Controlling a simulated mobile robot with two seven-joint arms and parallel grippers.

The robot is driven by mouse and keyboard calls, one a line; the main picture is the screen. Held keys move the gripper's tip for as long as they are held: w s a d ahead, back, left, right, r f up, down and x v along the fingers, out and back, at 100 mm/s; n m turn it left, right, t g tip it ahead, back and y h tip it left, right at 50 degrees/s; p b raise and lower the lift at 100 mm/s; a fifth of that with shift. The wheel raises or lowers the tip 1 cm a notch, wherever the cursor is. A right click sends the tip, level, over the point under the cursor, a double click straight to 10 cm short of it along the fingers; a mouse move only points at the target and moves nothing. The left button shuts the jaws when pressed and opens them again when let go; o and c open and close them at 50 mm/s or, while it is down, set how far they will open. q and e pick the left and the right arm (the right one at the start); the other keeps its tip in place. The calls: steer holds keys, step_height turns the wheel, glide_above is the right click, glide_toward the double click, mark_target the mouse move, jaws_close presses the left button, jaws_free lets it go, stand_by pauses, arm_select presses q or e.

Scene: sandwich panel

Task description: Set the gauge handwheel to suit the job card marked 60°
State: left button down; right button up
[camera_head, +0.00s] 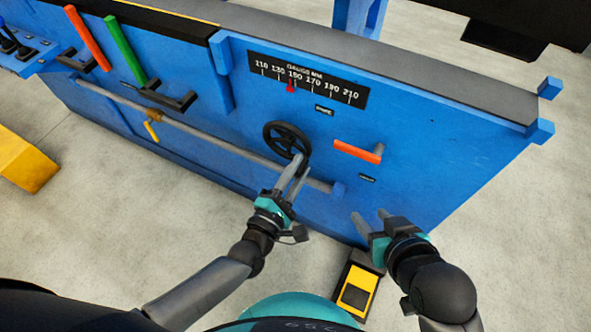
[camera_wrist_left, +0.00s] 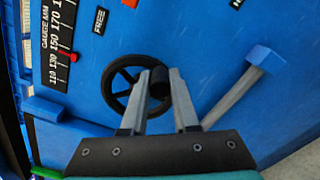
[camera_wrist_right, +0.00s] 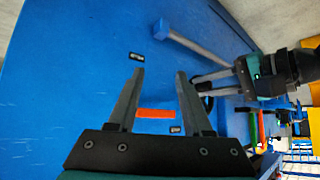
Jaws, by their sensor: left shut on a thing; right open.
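The black spoked handwheel (camera_head: 287,139) is on the blue panel below the gauge scale (camera_head: 308,80); it also shows in the left wrist view (camera_wrist_left: 118,88). The scale reads 110 to 210 mm, with its red pointer (camera_head: 291,88) near 150. My left gripper (camera_head: 297,163) is shut on the wheel's black knob (camera_wrist_left: 159,82), at the wheel's lower right in the head view. My right gripper (camera_head: 370,217) is open and empty, in front of the panel's lower right. I see no job card marked 60°.
An orange lever (camera_head: 357,152) sits right of the wheel, between small labels, the upper reading FREE (camera_head: 324,110). Red (camera_head: 88,38) and green (camera_head: 125,48) levers stand at left. A yellow-black pedal (camera_head: 356,290) is on the floor.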

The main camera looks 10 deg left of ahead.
mark_target(304, 145)
arm_select(q)
steer(key=r+n, duration=0.1)
steer(key=n, duration=0.1)
steer(key=shift+s+d+r+n, duration=0.1)
steer(key=shift+d+r+n, duration=0.05)
steer(key=shift+n, duration=0.25)
steer(key=shift+r+n, duration=0.4)
steer(key=shift+n, duration=0.4)
steer(key=shift+r+n, duration=0.15)
steer(key=shift+n, duration=0.25)
steer(key=shift+a+r+n+b, duration=0.25)
steer(key=shift+r+n, duration=0.1)
steer(key=shift+n, duration=0.45)
steer(key=shift+a+r+n+b, duration=0.1)
steer(key=shift+r+n+b, duration=0.2)
steer(key=shift+n, duration=0.5)
arm_select(e)
steer(key=shift+w+a+r+t+y, duration=0.1)
steer(key=shift+w+a+t+y, duration=0.15)
steer(key=shift+a+t, duration=0.25)
steer(key=shift+w+a+t+y, duration=0.15)
steer(key=shift+a+t+y, duration=0.15)
steer(key=shift+a, duration=0.3)
arm_select(q)
steer(key=shift+r, duration=0.1)
steer(key=c, duration=0.7)
jaws_free()
steer(key=shift+w, duration=0.2)
steer(key=shift+a, duration=0.1)
